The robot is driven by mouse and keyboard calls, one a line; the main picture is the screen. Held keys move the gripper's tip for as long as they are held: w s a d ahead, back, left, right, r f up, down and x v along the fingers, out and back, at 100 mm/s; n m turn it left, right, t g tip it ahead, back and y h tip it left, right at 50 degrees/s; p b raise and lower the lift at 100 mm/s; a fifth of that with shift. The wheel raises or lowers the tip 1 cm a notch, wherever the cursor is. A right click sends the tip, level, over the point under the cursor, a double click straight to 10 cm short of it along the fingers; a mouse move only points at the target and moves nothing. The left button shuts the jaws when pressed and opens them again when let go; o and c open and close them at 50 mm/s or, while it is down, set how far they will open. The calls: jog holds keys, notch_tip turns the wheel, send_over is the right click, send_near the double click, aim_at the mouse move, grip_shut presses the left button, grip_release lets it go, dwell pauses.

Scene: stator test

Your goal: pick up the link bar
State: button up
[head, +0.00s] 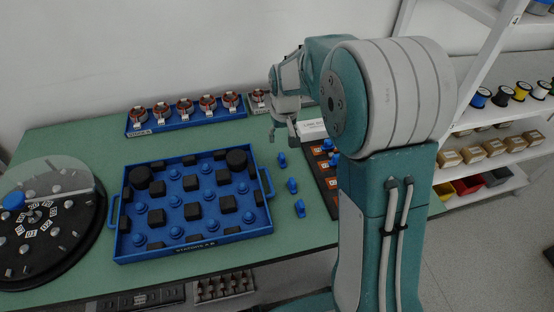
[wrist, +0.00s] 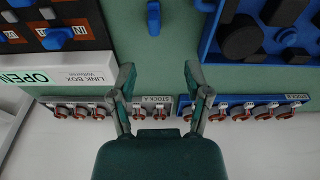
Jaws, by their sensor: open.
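No part is clearly marked as the link bar. Three small blue pieces lie apart on the green table, at the back (head: 282,159), in the middle (head: 292,185) and at the front (head: 300,208); I cannot tell whether one is the link bar. One blue elongated piece (wrist: 153,17) shows at the top of the wrist view. A white box (wrist: 75,77) labelled "LINK BOX" and "OPEN" is left of my gripper there; its inside is hidden. My gripper (head: 283,137) is open and empty above the table's back part, its fingers apart in the wrist view (wrist: 159,75).
A blue tray (head: 112,215) of black and blue parts fills the table's middle. A dark board (head: 331,197) with orange squares is right of the loose pieces. A round dark turntable (head: 85,235) stands left. Shelves (head: 490,190) stand right.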

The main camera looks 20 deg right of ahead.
aim_at(281, 155)
jog(key=f, duration=0.2)
jog(key=w+f, duration=0.1)
jog(key=f, duration=0.5)
jog(key=shift+w, duration=0.15)
jog(key=shift+w+d+f, duration=0.15)
jog(key=shift+d+f, duration=0.05)
jog(key=shift+f, duration=0.45)
jog(key=shift+w+d+f, duration=0.1)
jog(key=shift+d+f, duration=0.1)
jog(key=shift+f, duration=0.4)
jog(key=shift+d+f, duration=0.25)
jog(key=shift+a, duration=0.4)
grip_shut()
